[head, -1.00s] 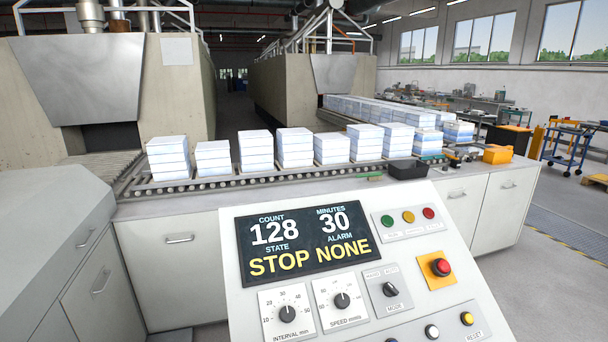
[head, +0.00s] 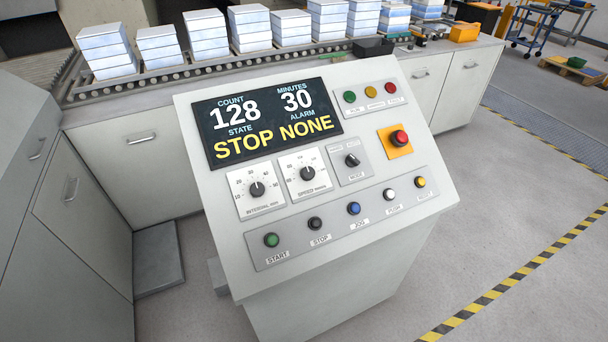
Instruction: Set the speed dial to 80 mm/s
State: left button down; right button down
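The speed dial (head: 307,173) is a black round knob on a white square plate marked SPEED, in the lower middle of the control panel (head: 375,215). Its scale numbers and pointer are too small to read surely. The similar interval dial (head: 257,189) is to its left, and the mode switch (head: 352,160) is to its right. The display (head: 267,122) above reads COUNT 128, MINUTES 30, STATE STOP, ALARM NONE. Neither of my grippers shows in the head view.
A button row has START (head: 271,240), STOP (head: 315,223) and several others along the panel's lower edge. A red emergency button (head: 399,138) sits on a yellow plate at the right. Roller conveyor (head: 190,78) with stacked white blocks runs behind. The floor (head: 520,220) at right is clear.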

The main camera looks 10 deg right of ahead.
aim_at(308, 173)
jog(key=u, duration=3.1)
jog(key=k, duration=2.45)
jog(key=z, duration=2.6)
